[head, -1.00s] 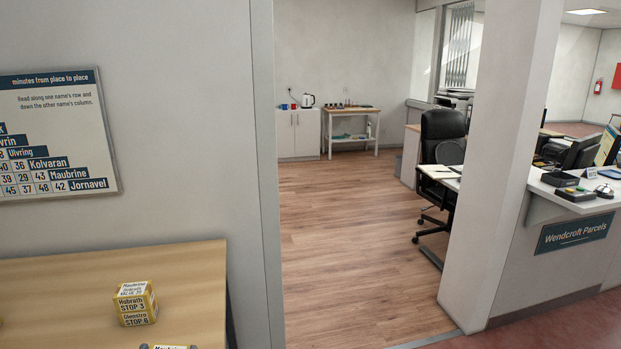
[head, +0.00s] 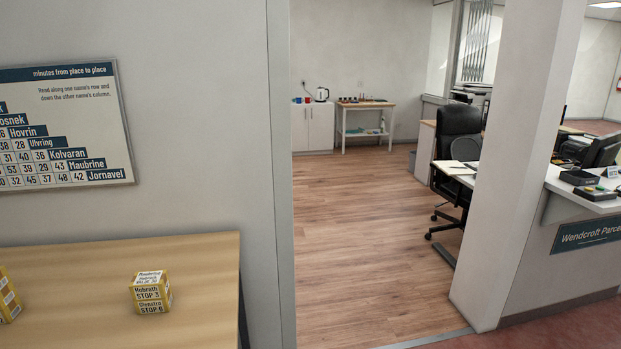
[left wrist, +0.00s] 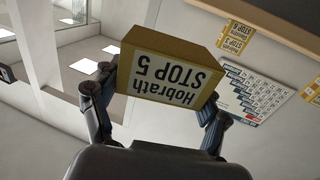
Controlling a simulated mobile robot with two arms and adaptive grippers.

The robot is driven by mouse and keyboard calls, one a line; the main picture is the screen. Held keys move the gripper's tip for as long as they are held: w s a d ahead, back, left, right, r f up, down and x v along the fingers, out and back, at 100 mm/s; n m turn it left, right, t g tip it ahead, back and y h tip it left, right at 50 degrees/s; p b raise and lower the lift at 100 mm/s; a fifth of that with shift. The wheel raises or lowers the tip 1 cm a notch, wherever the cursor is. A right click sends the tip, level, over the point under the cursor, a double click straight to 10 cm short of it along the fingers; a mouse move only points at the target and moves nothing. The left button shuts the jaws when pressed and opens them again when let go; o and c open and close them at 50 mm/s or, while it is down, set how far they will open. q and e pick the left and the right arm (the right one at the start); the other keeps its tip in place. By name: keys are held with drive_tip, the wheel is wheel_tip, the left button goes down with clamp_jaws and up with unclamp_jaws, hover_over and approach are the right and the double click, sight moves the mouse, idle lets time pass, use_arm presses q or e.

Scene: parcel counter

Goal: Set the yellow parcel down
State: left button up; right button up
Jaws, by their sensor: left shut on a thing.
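My left gripper (left wrist: 158,98) shows in the left wrist view, which is upside down. It is shut on a yellow parcel (left wrist: 165,62) with a white label reading "Hobrath STOP 5", one finger on either side. The held parcel is not seen in the head view. Another yellow parcel (head: 151,293), labelled "Hobrath STOP 3" and "Glenstro STOP 6", stands on the wooden table (head: 205,265). Part of one more yellow parcel (head: 8,297) is cut off by the left edge of the head view. My right gripper is in neither view.
The table has bare room around and between its parcels. A chart of minutes between places (head: 66,125) hangs on the wall above it. A doorway opens onto a wooden floor (head: 350,240) right of the table. A pillar (head: 520,160) and the "Wendcroft Parcels" counter (head: 590,235) are farther right.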

use_arm(q)
drive_tip(key=w+a+r+y, duration=0.1)
drive_tip(key=w+a+r, duration=0.3)
drive_tip(key=w+a, duration=0.95)
drive_tip(key=w+a+r+n+y, duration=0.1)
drive_tip(key=w+a+r, duration=0.1)
drive_tip(key=a+r, duration=0.5)
drive_tip(key=w+a+r+n+y, duration=0.1)
drive_tip(key=w+a+r+y, duration=0.1)
drive_tip(key=a+r, duration=0.5)
drive_tip(key=shift+w+n+g, duration=0.3)
drive_tip(key=shift+w+n, duration=0.1)
drive_tip(key=shift+w, duration=0.1)
